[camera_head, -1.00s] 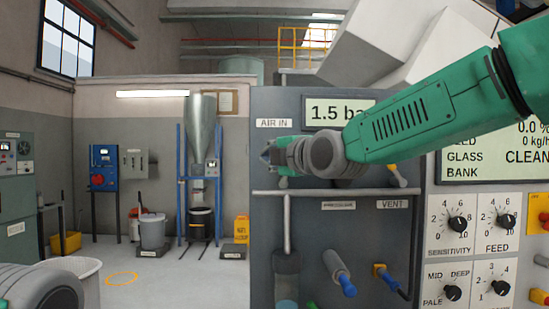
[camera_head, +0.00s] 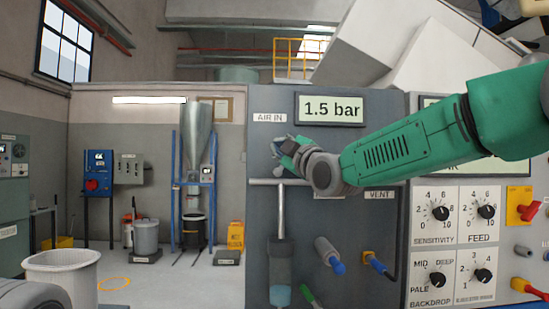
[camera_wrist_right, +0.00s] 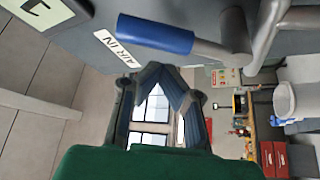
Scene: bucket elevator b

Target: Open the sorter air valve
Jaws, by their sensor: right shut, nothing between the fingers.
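The air valve's blue lever handle (camera_wrist_right: 155,33) with its grey stem shows in the right wrist view, beside the AIR IN label (camera_wrist_right: 118,50). My right gripper (camera_wrist_right: 160,78) is shut and empty, with its fingertips short of the blue handle in that view and apart from it. In the head view my right gripper (camera_head: 284,150) is in front of the grey panel (camera_head: 262,215), just below the AIR IN label (camera_head: 270,117). The gripper and wrist hide the valve there. The display (camera_head: 330,109) reads 1.5 bar. My left gripper is out of view.
A horizontal grey pipe (camera_head: 265,182) runs below my right gripper. Lower on the panel are a grey-and-blue handle (camera_head: 330,255), a blue-tipped vent valve (camera_head: 376,263) and a green handle (camera_head: 310,297). Knobs (camera_head: 440,213) and switches fill the right side.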

